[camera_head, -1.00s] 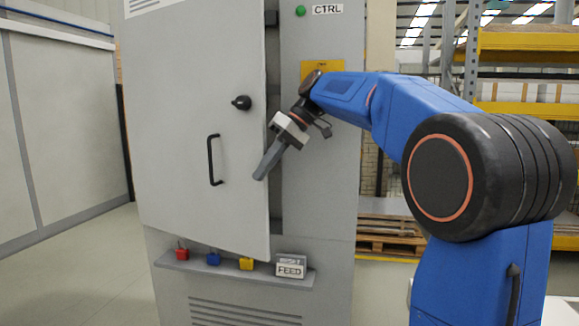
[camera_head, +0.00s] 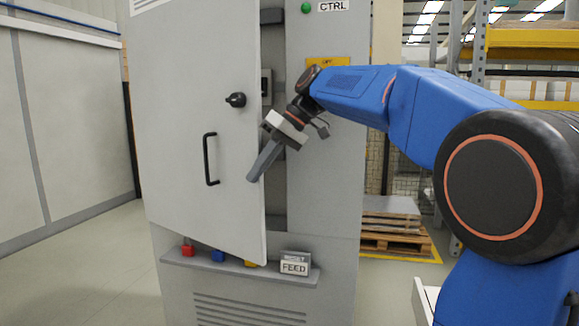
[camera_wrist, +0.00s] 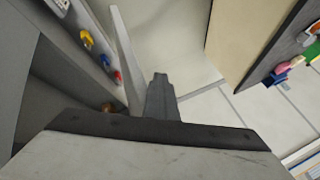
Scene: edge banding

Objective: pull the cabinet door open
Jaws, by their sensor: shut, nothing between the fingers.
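The grey cabinet door (camera_head: 185,130) stands partly open, hinged on its left, with a dark gap along its right edge. It carries a black bar handle (camera_head: 211,160) and a black round knob (camera_head: 236,100). My gripper (camera_head: 252,178) is shut and empty, pointing down and left at the door's free right edge. The fingers look to be at that edge, not on the handle; contact cannot be told. In the wrist view, the shut fingers (camera_wrist: 161,95) lie beside the door's thin pale edge (camera_wrist: 126,55).
A ledge below the door holds red (camera_head: 188,250), blue (camera_head: 218,256) and yellow (camera_head: 250,263) padlock-like pieces and a FEED sign (camera_head: 295,265). The CTRL panel (camera_head: 330,130) is right of the opening. Pallets (camera_head: 395,235) lie behind. Floor (camera_head: 90,270) left is clear.

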